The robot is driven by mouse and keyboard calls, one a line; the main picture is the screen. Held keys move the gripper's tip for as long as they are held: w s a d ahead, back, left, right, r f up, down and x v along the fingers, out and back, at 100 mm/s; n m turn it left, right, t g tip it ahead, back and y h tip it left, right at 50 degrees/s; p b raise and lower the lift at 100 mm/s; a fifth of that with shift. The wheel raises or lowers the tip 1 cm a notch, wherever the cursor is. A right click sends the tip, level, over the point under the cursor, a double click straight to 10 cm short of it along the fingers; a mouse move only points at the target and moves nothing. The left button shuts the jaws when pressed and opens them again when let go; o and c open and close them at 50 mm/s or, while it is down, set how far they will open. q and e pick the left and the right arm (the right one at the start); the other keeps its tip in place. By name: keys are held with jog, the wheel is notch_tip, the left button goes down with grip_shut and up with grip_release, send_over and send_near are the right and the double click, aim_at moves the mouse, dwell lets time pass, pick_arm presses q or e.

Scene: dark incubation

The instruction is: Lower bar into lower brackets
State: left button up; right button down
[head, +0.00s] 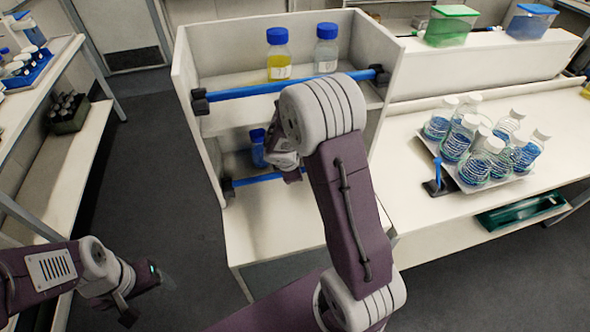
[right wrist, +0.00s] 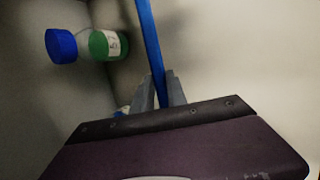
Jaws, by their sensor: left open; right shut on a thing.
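The lower blue bar (head: 258,179) lies across the front of the shelf unit's lower compartment. Its left end is at the black lower left bracket (head: 228,190); I cannot tell whether it is seated. Its right part and the lower right bracket are hidden behind my right arm. My right gripper is shut on the blue bar (right wrist: 150,40); its fingers (right wrist: 160,92) show around it in the right wrist view. In the head view that gripper is mostly hidden by the arm. My left gripper (head: 150,284) is open and empty, low at the left, away from the shelf.
An upper blue bar (head: 250,89) spans the upper shelf front, before a yellow bottle (head: 279,55) and a clear bottle (head: 326,50). A blue-capped vessel (head: 258,148) stands in the lower compartment. A tray of several bottles (head: 432,152) is on the right bench. Floor is clear at left.

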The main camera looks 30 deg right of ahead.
jog(key=c, duration=1.3)
grip_release()
jog(key=shift+o, duration=0.2)
jog(key=p+v, duration=0.2)
jog(key=v, duration=0.7)
